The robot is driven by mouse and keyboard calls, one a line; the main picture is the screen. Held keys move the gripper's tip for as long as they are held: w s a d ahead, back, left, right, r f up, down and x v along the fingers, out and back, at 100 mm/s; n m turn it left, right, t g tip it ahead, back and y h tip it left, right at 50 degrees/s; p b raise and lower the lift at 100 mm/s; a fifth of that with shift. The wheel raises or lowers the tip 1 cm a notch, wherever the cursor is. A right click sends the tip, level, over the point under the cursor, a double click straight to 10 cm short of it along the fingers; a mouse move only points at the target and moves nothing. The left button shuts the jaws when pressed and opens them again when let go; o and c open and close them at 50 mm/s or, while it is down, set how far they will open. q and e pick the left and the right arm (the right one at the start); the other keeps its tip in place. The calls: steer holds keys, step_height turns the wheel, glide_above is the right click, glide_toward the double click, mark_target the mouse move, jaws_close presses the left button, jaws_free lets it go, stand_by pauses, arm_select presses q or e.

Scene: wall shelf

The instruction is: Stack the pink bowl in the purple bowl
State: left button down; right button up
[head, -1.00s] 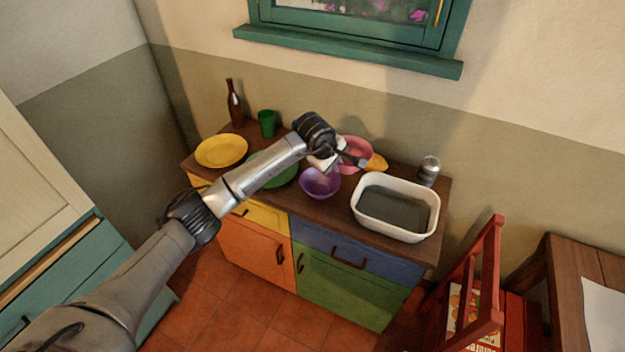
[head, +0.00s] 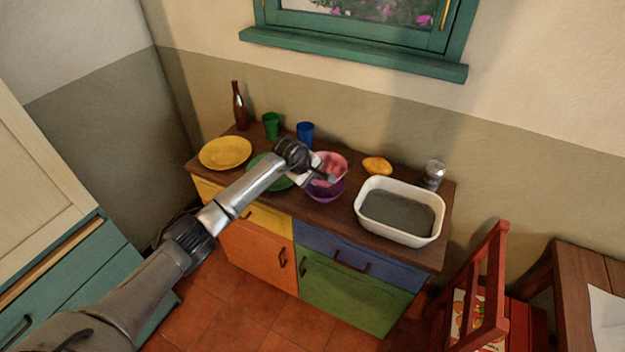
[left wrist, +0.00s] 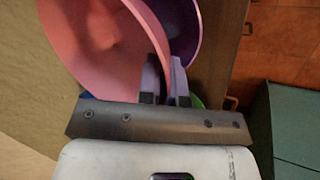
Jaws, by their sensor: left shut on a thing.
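The pink bowl (head: 333,160) is at the middle of the counter in the head view, over the purple bowl (head: 325,194), which shows below it. My left gripper (head: 330,178) is shut on the pink bowl's near rim. In the left wrist view the pink bowl (left wrist: 105,45) fills the upper left and the fingers (left wrist: 165,80) pinch its rim. The purple bowl (left wrist: 187,25) shows behind it. I cannot tell whether the pink bowl touches the purple one or hangs just above it. My right gripper is not in view.
A white basin (head: 437,226) stands to the right, with a yellow-orange lemon-like item (head: 377,166) and a metal can (head: 433,174) behind it. A yellow plate (head: 225,152), green plate (head: 258,165), brown bottle (head: 239,105), green cup (head: 271,125) and blue cup (head: 305,133) are to the left.

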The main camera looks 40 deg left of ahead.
arm_select(q)
steer(key=shift+f, duration=0.35)
steer(key=shift+f+b, duration=0.45)
steer(key=shift+b, duration=0.05)
steer(key=shift+f, duration=0.1)
steer(key=c, duration=1.3)
jaws_free()
